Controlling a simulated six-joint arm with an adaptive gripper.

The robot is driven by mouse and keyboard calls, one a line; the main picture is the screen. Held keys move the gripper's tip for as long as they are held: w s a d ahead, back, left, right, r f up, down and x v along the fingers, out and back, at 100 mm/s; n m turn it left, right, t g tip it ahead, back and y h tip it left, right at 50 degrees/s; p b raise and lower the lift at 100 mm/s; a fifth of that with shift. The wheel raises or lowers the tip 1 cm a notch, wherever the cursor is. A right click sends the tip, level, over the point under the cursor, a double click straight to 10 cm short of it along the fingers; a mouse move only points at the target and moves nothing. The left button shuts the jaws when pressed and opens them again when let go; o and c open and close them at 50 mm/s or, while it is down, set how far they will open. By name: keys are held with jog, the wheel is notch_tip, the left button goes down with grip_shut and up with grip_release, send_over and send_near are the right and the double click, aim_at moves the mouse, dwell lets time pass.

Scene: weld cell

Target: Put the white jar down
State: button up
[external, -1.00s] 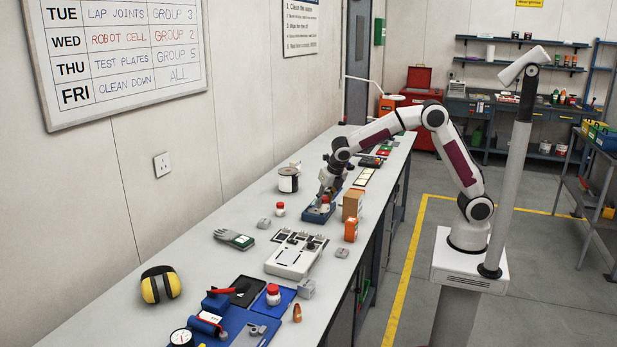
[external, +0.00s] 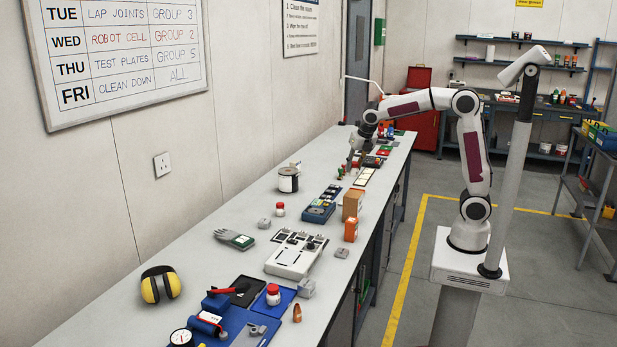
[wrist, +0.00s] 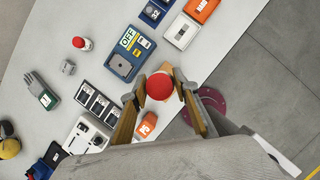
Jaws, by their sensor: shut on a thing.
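My gripper (external: 357,163) is raised above the far part of the bench. In the wrist view my gripper (wrist: 157,89) is shut on a jar whose round red lid (wrist: 159,86) shows between the fingers. The jar's body is hidden under the lid there, and in the external view the held jar is too small to make out clearly. A blue unit (external: 321,204) with a recessed panel stands on the bench, nearer the camera than my gripper. It also shows in the wrist view (wrist: 122,66).
A cardboard box (external: 352,206) and an orange box (external: 351,230) stand by the bench's right edge. Another red-lidded jar (external: 273,295) is on a blue mat. Bare bench (external: 225,205) lies on the left.

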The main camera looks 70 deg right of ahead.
aim_at(356, 170)
jog(key=shift+s+a+f+n, duration=0.1)
jog(key=shift+s+n, duration=0.15)
jog(key=shift+n, duration=0.05)
jog(key=shift+f, duration=2)
jog(key=shift+f, duration=2)
jog(key=shift+f, duration=0.15)
jog(key=o, duration=1.1)
